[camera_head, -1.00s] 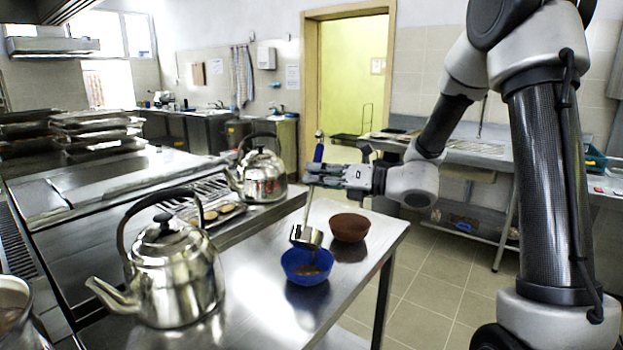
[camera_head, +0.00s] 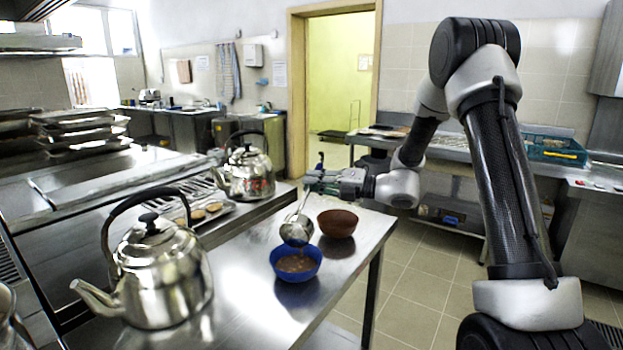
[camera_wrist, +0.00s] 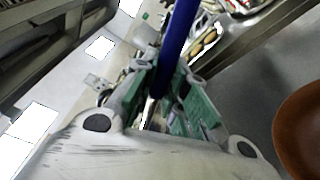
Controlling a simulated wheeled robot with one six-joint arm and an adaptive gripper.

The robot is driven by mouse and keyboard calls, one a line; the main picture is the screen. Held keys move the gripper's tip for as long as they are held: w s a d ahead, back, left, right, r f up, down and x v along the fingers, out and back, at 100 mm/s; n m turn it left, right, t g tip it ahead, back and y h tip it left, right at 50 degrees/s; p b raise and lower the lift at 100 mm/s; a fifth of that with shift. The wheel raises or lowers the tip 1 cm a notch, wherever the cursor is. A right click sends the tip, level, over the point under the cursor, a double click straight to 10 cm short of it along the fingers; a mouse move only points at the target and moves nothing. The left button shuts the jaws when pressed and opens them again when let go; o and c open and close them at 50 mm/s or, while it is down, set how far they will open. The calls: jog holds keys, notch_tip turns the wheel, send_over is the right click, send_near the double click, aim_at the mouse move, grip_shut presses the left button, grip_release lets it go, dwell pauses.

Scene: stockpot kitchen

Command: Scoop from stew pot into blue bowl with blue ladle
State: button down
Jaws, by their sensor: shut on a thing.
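The ladle's steel cup (camera_head: 297,231) hangs tipped just above the blue bowl (camera_head: 283,273), which holds brown stew. The bowl stands on the steel table. My gripper (camera_head: 318,180) is shut on the ladle's handle, above and slightly right of the bowl. The blue part of the handle (camera_wrist: 176,45) rises between the green-padded fingers (camera_wrist: 168,105) in the wrist view. I cannot see into the cup well enough to tell what is left in it. Part of a steel pot (camera_head: 8,322), likely the stew pot, shows at the bottom left edge; its contents are out of view.
A brown bowl (camera_head: 337,223) stands just behind and right of the blue bowl. A large steel kettle (camera_head: 160,280) stands on the left, and another kettle (camera_head: 248,175) is farther back beside a tray with food (camera_head: 203,214). The table's front middle (camera_head: 240,310) is clear.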

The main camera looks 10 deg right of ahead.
jog(key=shift+w+d+f+m, duration=0.35)
jog(key=shift+w+f+m, duration=0.3)
jog(key=shift+f+m, duration=0.35)
jog(key=shift+w+d+f+m, duration=0.35)
jog(key=shift+w+f+m, duration=0.3)
jog(key=shift+f+m, duration=0.35)
jog(key=shift+w+d+f+m, duration=0.35)
jog(key=shift+w+f+m, duration=0.4)
jog(key=shift+f, duration=0.4)
jog(key=shift+s, duration=0.1)
jog(key=shift+f, duration=0.1)
